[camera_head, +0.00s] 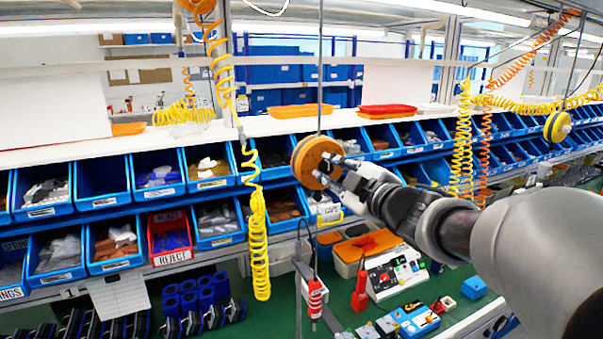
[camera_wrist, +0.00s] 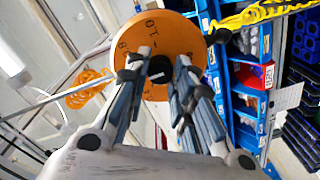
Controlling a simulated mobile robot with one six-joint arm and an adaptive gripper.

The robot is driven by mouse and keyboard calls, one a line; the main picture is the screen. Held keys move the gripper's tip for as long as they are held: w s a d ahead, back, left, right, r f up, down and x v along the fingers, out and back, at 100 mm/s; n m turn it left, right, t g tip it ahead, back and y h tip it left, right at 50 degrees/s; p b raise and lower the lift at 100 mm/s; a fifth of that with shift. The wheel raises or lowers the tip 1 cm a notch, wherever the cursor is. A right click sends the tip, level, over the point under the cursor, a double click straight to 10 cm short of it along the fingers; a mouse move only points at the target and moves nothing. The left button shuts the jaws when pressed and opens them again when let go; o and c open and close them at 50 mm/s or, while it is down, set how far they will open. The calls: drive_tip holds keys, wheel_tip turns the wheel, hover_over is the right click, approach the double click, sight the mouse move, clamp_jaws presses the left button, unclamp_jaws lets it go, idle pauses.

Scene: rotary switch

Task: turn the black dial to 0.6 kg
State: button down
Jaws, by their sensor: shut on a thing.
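An orange round housing (camera_head: 309,152) hangs from a thin rod above the blue bins in the head view. In the wrist view its orange face (camera_wrist: 176,32) carries dark numbers; 10 and 8 can be read near the upper left rim. The black dial (camera_wrist: 160,68) sits at the middle of this face. My gripper (camera_head: 332,172) reaches the face from the right, and its fingers are shut on the dial. In the wrist view my gripper (camera_wrist: 163,73) stands with one finger on either side of the dial. The fingers hide the lower face, and I cannot read the dial's setting.
Rows of blue bins (camera_head: 103,178) stand behind and below the housing. A yellow coiled hose (camera_head: 256,215) hangs to its left and another (camera_head: 463,140) to its right. A control box (camera_head: 392,272) and small tools lie on the green bench below.

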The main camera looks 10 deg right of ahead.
drive_tip(key=c, duration=1.3)
unclamp_jaws()
drive_tip(key=shift+c, duration=0.2)
drive_tip(key=v, duration=0.7)
drive_tip(key=shift+s, duration=0.25)
